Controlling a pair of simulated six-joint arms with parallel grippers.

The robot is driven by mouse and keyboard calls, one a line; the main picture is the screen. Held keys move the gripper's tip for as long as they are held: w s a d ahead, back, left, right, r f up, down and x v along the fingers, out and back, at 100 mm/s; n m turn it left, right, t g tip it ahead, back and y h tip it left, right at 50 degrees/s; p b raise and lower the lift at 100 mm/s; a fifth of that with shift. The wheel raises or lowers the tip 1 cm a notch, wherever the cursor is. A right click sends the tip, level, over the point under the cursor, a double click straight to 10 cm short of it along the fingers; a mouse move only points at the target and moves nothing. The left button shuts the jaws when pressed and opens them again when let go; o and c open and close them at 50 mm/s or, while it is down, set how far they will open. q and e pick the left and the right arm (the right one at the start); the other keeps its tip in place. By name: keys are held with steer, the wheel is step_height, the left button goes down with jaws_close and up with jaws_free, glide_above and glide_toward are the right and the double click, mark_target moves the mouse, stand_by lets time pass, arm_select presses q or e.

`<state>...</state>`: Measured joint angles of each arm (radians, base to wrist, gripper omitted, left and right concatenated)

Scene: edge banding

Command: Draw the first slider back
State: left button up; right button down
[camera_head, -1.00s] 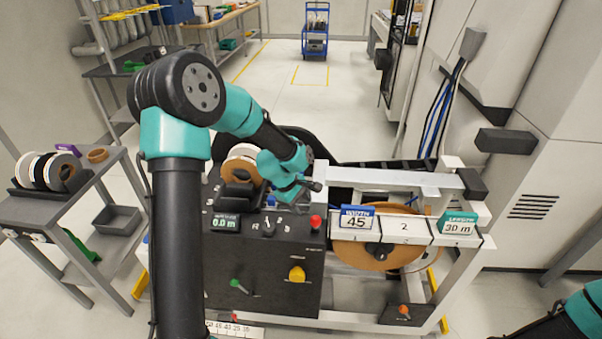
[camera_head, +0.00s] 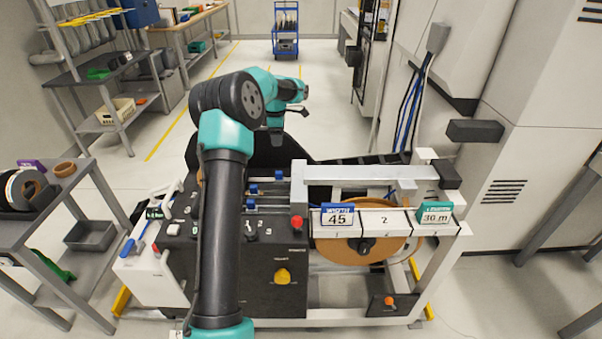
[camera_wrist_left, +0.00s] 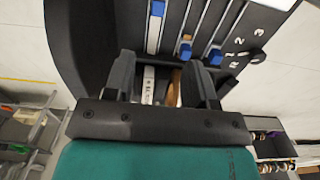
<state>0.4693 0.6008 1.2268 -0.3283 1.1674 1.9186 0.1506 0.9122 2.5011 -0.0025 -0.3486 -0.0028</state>
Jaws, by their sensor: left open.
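My left gripper (camera_head: 275,138) hangs behind the machine's black top, fingers downward. In the left wrist view the gripper (camera_wrist_left: 160,82) is open, its two dark fingers apart. Several blue slider knobs sit on parallel rails: one blue knob (camera_wrist_left: 185,50) and another blue knob (camera_wrist_left: 215,57) lie beyond the fingertips, and a third blue slider (camera_wrist_left: 157,8) is at the top edge. Marks R, 1, 2, 3 stand beside the rails; which knob is the first slider I cannot tell. In the head view blue sliders (camera_head: 252,188) show right of my arm. My right gripper is out of view.
A brown roll (camera_head: 350,252) sits below. A grey shelf cart (camera_head: 60,190) stands left.

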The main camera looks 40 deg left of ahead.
mark_target(279, 172)
arm_select(q)
steer(key=shift+a+r, duration=0.15)
steer(key=shift+a, duration=0.1)
step_height(279, 172, down, 17)
steer(key=shift+f, duration=0.2)
stand_by(0.7)
jaws_close()
stand_by(0.4)
